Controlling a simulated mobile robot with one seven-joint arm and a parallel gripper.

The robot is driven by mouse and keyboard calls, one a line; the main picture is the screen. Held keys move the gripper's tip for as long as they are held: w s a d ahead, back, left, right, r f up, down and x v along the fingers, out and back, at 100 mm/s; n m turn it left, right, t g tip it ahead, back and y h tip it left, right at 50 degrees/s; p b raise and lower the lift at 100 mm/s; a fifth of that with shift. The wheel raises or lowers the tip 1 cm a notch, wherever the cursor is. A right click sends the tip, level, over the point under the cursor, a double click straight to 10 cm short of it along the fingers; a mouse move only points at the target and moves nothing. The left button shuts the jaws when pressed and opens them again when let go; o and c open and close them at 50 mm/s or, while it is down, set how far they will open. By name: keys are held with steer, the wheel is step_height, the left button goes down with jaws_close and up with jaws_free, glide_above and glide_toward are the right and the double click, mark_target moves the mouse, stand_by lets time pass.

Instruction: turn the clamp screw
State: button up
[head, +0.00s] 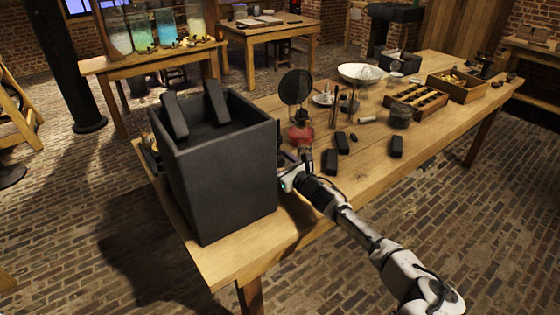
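My gripper (289,180) is at the right side of a large dark open-topped box (225,190) on the near end of the wooden table (240,257). The fingers are small and partly hidden by the box edge, so I cannot tell whether they are open or shut, or whether they touch anything. Two dark blocks, a left one (174,115) and a right one (216,102), stick up from the box. I cannot make out a clamp screw. Small dark and brass-coloured parts (150,150) show at the box's left edge, too small to identify.
Just beyond my gripper stand a red-based lamp (300,134) and a round dark disc (296,87) on a stand. Dark blocks (396,146) lie to the right. A slotted wooden rack (416,101) and a white bowl (361,73) stand farther back. The table's front right is fairly clear.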

steer(key=shift+c, duration=0.3)
steer(key=c, duration=0.9)
steer(key=shift+f+m, duration=0.1)
steer(key=shift+m, duration=0.2)
